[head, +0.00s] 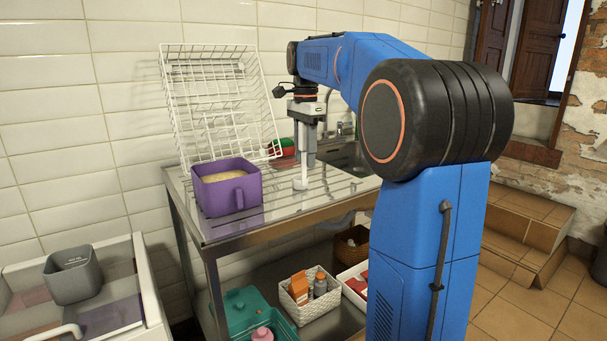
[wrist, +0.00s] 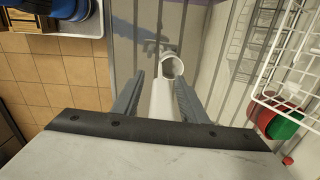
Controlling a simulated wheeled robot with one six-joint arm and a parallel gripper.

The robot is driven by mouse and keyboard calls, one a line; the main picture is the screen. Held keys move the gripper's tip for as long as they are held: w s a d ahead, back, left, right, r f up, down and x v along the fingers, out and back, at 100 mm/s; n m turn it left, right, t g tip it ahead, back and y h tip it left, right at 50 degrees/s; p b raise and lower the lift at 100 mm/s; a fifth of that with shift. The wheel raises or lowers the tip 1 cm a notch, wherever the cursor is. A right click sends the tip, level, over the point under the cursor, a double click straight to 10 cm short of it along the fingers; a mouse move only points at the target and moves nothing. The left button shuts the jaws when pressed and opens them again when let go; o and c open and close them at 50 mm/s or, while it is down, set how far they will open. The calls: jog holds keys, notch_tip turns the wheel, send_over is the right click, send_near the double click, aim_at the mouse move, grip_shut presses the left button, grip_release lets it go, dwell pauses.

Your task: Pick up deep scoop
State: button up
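A white scoop (head: 300,174) stands out below my gripper over the steel counter in the head view. In the wrist view its pale handle (wrist: 163,102) runs between my fingers and ends in a small round cup (wrist: 172,67). My gripper (wrist: 158,95) has its fingers apart, one on each side of the handle. A gap shows at the left finger; the right finger lies close to the handle, and I cannot tell whether it touches. In the head view my gripper (head: 306,150) points down at the scoop, and its far finger is partly hidden.
A purple bin (head: 227,192) with grain-like contents stands on the steel counter (head: 270,215), left of the scoop. A white wire rack (head: 222,105) leans on the wall behind. Red and green cups (wrist: 284,125) sit near it. A grey container (head: 73,277) stands far left.

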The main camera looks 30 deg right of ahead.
grip_shut()
jog(key=shift+r, duration=0.1)
